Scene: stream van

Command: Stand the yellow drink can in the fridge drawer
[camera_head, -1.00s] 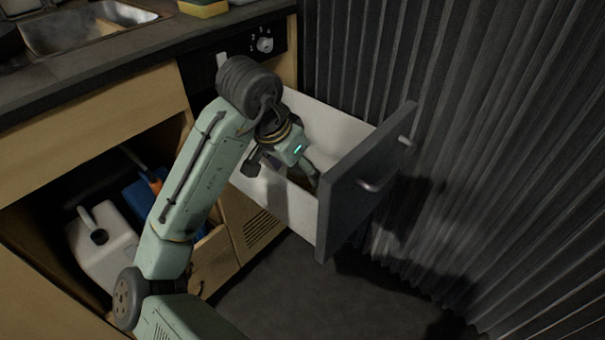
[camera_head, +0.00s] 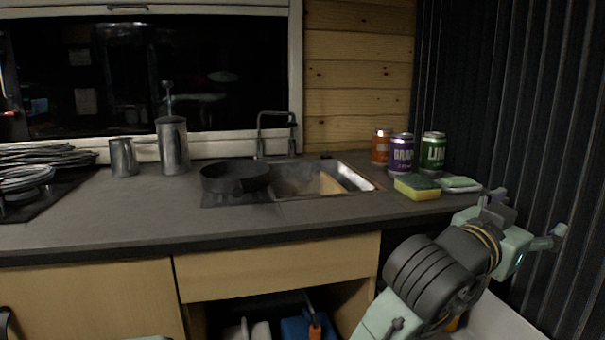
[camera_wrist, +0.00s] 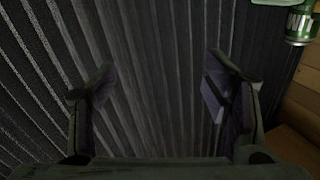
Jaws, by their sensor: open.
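The open fridge drawer's white wall (camera_head: 500,318) shows at the bottom right of the head view, mostly cut off or behind my arm. A small orange-yellow patch (camera_head: 453,323) shows in the drawer beside my arm. It may be part of the yellow drink can, but too little is visible to be sure. My gripper (camera_head: 528,212) is raised above the drawer, near the dark corrugated wall. In the wrist view my gripper (camera_wrist: 160,88) is open with nothing between its fingers.
An orange can (camera_head: 381,147), a purple can (camera_head: 401,154) and a green can (camera_head: 433,153) stand at the counter's right end. Sponges (camera_head: 417,187) lie before them. The sink (camera_head: 345,176) and pan (camera_head: 236,176) are further left. The corrugated wall (camera_head: 470,80) bounds the right side.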

